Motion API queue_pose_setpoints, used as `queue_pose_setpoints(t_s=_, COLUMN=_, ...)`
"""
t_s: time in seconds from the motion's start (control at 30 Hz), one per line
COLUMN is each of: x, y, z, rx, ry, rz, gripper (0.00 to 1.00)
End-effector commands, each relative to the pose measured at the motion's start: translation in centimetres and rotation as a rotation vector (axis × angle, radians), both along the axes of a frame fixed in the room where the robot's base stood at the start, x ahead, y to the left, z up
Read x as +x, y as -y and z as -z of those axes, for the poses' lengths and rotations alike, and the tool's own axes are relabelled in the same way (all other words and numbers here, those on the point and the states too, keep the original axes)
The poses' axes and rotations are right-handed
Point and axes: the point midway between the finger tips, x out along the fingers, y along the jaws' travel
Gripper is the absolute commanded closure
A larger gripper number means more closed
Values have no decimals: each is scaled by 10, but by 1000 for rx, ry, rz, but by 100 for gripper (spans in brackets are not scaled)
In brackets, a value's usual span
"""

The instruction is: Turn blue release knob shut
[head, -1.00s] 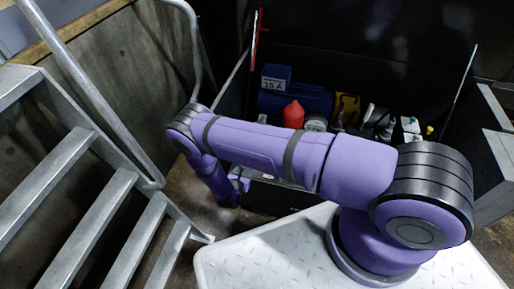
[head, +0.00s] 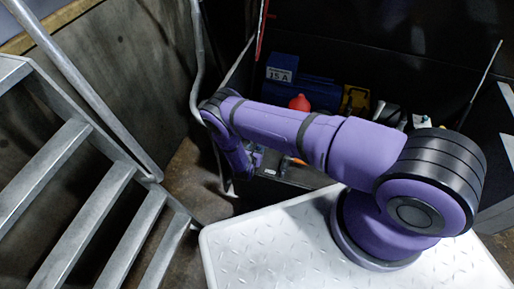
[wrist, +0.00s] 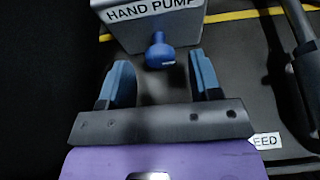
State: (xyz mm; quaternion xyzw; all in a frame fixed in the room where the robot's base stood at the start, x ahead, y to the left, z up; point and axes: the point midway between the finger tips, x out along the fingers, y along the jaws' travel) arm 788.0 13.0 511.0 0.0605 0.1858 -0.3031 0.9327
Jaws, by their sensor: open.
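The blue knob (wrist: 160,52) shows in the wrist view, on the lower front of a grey block labelled HAND PUMP (wrist: 150,20). My gripper (wrist: 161,72) is open, with one blue-lined finger on each side and the knob between and slightly beyond the fingertips. No contact between fingers and knob shows. In the head view my gripper (head: 254,160) is low, beside the dark bin's front, and small. The knob and pump block cannot be made out there.
A metal stair with a handrail (head: 75,215) stands at the left. A dark bin holds a red item (head: 299,102) and a blue box (head: 300,88). In the wrist view a dark bar (wrist: 305,60) is at the right, near a partly hidden label ending in EED (wrist: 265,141).

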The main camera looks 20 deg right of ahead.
Motion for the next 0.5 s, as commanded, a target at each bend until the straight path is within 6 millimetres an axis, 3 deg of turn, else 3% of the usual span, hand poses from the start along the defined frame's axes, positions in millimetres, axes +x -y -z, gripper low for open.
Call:
queue_pose_setpoints(t_s=0.2, x=16, y=11, z=8, rx=0, ry=1, rz=0, gripper=42)
queue_pose_setpoints(t_s=0.5, x=19, y=13, z=9, rx=0, ry=0, rz=0, gripper=42)
